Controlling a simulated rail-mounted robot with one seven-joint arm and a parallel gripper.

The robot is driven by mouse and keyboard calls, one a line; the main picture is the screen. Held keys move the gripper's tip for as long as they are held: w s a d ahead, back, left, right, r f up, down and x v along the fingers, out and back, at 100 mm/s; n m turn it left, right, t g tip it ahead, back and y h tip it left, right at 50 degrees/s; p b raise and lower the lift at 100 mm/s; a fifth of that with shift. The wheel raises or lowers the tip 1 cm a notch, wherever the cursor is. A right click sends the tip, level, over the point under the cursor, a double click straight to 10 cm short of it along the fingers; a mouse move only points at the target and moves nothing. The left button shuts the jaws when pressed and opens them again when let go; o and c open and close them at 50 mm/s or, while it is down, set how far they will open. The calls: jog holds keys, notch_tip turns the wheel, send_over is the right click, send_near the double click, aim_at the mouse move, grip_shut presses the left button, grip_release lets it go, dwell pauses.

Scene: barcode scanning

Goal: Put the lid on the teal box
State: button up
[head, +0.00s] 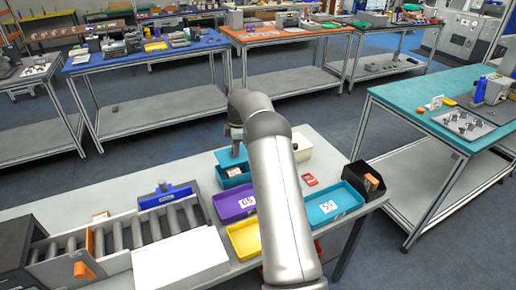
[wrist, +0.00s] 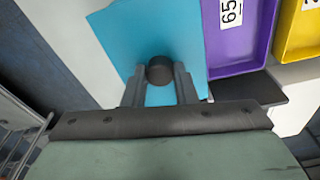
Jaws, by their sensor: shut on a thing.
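The teal lid (wrist: 165,30) is a flat square plate with a dark round knob (wrist: 160,70), seen from above in the wrist view. My gripper (wrist: 160,76) is shut on this knob, one finger on each side. In the head view the lid (head: 224,157) is over or just behind the teal box (head: 229,183), which carries an orange and white label. I cannot tell whether the lid touches the box rim.
A purple tray (head: 233,210), a yellow tray (head: 243,240) and a larger teal tray (head: 349,201) stand close by on the table. A black bin (head: 357,177) is at the right end. A roller conveyor (head: 130,236) and a blue scanner frame (head: 165,196) are left.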

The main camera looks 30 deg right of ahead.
jog(key=shift+w+a+f, duration=0.2)
jog(key=shift+w+f, duration=0.2)
jog(key=shift+w, duration=0.3)
jog(key=shift+f+b, duration=1.65)
jog(key=shift+f, duration=1.35)
jog(key=shift+f+b, duration=0.25)
jog(key=shift+b, duration=0.2)
jog(key=o, duration=1.5)
jog(key=shift+o, duration=0.2)
jog(key=shift+r+p, duration=1.95)
jog(key=shift+r, duration=1.6)
